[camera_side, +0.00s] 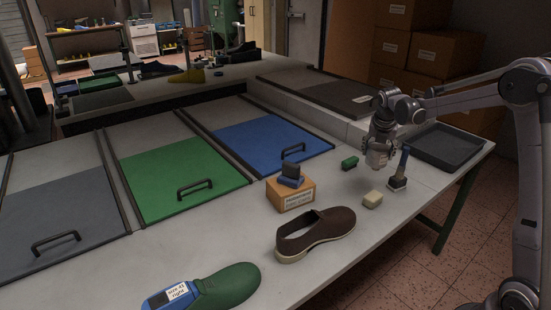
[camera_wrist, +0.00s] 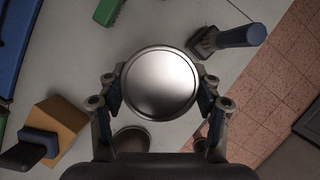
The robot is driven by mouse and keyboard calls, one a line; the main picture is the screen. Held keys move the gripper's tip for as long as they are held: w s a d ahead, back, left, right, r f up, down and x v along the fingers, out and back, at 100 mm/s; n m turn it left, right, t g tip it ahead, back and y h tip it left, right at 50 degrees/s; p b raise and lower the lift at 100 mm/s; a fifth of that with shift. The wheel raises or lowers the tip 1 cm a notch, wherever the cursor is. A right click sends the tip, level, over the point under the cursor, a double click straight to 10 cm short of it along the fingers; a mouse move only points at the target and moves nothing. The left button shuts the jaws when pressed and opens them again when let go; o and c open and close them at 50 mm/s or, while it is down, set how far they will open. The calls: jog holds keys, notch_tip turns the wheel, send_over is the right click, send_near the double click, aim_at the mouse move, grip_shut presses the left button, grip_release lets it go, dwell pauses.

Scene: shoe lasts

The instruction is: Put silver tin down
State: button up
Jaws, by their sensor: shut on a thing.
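The silver tin (camera_wrist: 160,83) is round with a shiny flat lid. In the wrist view it sits between the two fingers of my gripper (camera_wrist: 160,90), which is shut on its sides. In the side view my gripper (camera_side: 378,155) points down over the right part of the table, and the tin is hard to separate from the grey fingers. The tin appears to be held above the tabletop (camera_side: 330,180). It hides the table directly below it in the wrist view.
A wooden block (camera_side: 291,195) and a brown shoe (camera_side: 316,233) stand left. A green shoe last (camera_side: 225,288) lies in front.

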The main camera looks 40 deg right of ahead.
aim_at(378, 146)
notch_tip(378, 146, up, 5)
jog(key=shift+a+r, duration=0.1)
jog(key=shift+a, duration=0.05)
jog(key=w+a+n, duration=0.1)
jog(key=w+a, duration=0.2)
jog(key=a, duration=0.5)
jog(key=w+a+n+t, duration=0.1)
jog(key=w+a, duration=0.3)
jog(key=a, duration=0.3)
jog(key=w+a+n, duration=0.1)
jog(key=w+a, duration=0.2)
jog(key=a, duration=0.5)
jog(key=a+n+y, duration=0.2)
jog(key=a, duration=1.7)
jog(key=s+a+n+t, duration=0.1)
jog(key=s+a+n, duration=0.1)
jog(key=a, duration=1.1)
jog(key=a+f, duration=0.8)
jog(key=s+a+f, duration=0.1)
jog(key=a+f, duration=0.3)
jog(key=shift+f, duration=2.1)
